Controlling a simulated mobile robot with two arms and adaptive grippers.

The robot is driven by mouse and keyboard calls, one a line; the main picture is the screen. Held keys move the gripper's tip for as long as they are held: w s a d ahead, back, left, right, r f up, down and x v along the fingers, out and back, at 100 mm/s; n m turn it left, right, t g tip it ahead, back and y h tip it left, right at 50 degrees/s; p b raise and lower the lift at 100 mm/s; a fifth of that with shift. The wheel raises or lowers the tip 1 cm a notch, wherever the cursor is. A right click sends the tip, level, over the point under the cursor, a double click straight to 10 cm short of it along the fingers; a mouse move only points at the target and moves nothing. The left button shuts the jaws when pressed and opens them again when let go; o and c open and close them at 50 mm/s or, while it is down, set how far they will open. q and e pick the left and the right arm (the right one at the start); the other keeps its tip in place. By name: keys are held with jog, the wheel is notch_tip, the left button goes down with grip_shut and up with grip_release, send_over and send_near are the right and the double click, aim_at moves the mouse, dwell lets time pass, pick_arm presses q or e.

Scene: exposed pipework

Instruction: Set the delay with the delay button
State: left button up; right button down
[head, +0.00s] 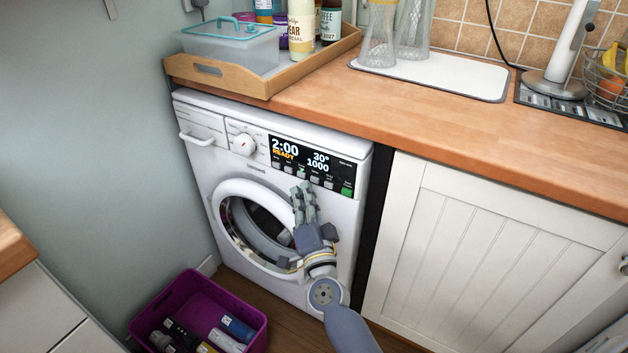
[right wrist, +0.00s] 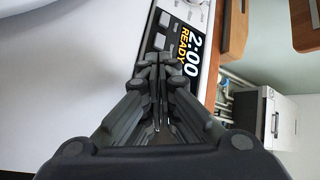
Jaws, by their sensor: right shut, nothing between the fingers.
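The white washing machine (head: 205,165) stands under the wooden counter, with a black display (head: 312,163) reading 2:00 READY, 30° and 1000. A row of small buttons (head: 289,170) runs under the display; their labels are too small to read in the head view, so I cannot tell which is the delay button. My right gripper (head: 303,188) is shut and empty, with its fingertips just below the middle of the row. In the right wrist view the shut fingertips (right wrist: 161,72) are close to the buttons (right wrist: 158,42); contact is unclear. My left gripper is out of view.
The round door (head: 226,190) is below the panel, behind my right gripper. A dial (head: 243,145) is left of the display, a green button (head: 346,192) at its right end. A purple crate (head: 258,325) with bottles stands on the floor. A white cabinet (head: 480,240) is to the right.

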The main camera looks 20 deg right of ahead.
jog(key=shift+w+d, duration=0.1)
jog(key=shift+w+d, duration=0.1)
jog(key=shift+d, duration=0.15)
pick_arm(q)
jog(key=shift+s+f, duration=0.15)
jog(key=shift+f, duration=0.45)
